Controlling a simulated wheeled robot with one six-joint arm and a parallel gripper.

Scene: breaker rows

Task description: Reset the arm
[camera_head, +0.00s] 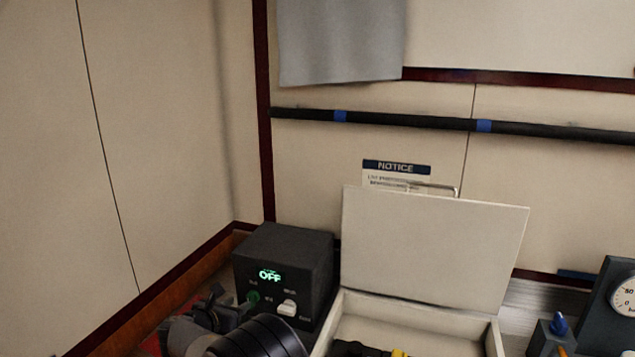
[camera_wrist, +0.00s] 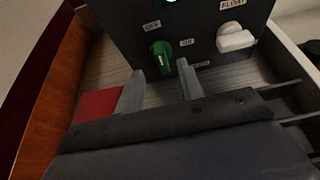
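My gripper (camera_head: 222,308) is low in the head view, in front of a black control box (camera_head: 290,262). In the wrist view my gripper (camera_wrist: 160,80) has its two grey fingers apart with nothing between them. The fingertips are just below the green knob (camera_wrist: 160,56), which sits on the box's front face between labels reading OFF and ON. I cannot tell whether they touch the box. The display (camera_head: 270,275) reads OFF in green. A white switch (camera_wrist: 234,38) is to the right of the knob, under a FLOAT label.
A white case (camera_head: 430,250) with its lid raised stands right of the box, holding black and yellow items. A gauge (camera_head: 625,296) and a blue knob (camera_head: 559,324) are at far right. A red patch (camera_wrist: 97,104) and wooden edge (camera_wrist: 50,90) lie left of my fingers.

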